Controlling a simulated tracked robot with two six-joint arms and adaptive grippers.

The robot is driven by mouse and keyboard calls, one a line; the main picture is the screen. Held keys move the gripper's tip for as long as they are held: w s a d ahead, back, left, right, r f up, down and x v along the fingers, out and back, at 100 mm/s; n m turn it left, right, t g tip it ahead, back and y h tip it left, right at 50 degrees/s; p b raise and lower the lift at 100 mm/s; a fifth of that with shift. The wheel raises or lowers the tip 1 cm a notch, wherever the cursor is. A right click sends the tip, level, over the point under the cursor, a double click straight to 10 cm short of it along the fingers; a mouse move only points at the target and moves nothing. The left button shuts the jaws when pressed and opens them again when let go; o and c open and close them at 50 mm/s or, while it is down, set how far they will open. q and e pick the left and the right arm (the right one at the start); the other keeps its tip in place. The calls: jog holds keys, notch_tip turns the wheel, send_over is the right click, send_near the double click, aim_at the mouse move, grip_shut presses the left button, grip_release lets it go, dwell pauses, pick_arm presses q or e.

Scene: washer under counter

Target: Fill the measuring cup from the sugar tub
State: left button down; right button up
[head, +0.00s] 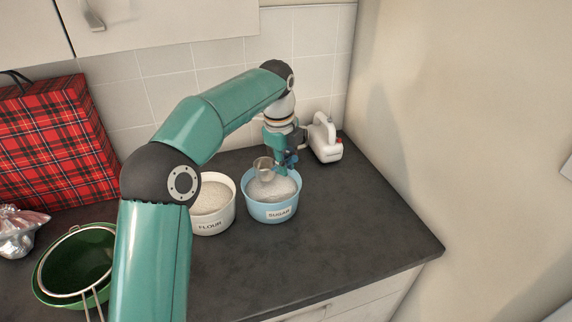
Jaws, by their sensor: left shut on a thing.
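The sugar tub (272,214) is light blue with a "SUGAR" label and stands on the dark counter, heaped with white sugar (283,190). A small clear measuring cup (263,167) is over the tub, low near the sugar. My left gripper (277,165) reaches down above the back of the tub and is shut on the cup. I cannot tell whether the cup touches the sugar or holds any. My right gripper is not in view.
A white tub labelled "FLOUR" (211,219) stands just left of the sugar tub. A white hand mixer (324,140) is behind right. A green bowl with a sieve (75,264) and a red tartan bag (55,138) are left. The counter's front right is clear.

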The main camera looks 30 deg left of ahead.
pick_arm(q)
notch_tip(320, 180, down, 6)
jog(key=b, duration=0.3)
dwell(0.3)
jog(key=shift+s+f, duration=0.1)
dwell(0.9)
notch_tip(320, 180, up, 9)
jog(key=p, duration=0.9)
jog(key=shift+p, duration=0.3)
dwell(0.3)
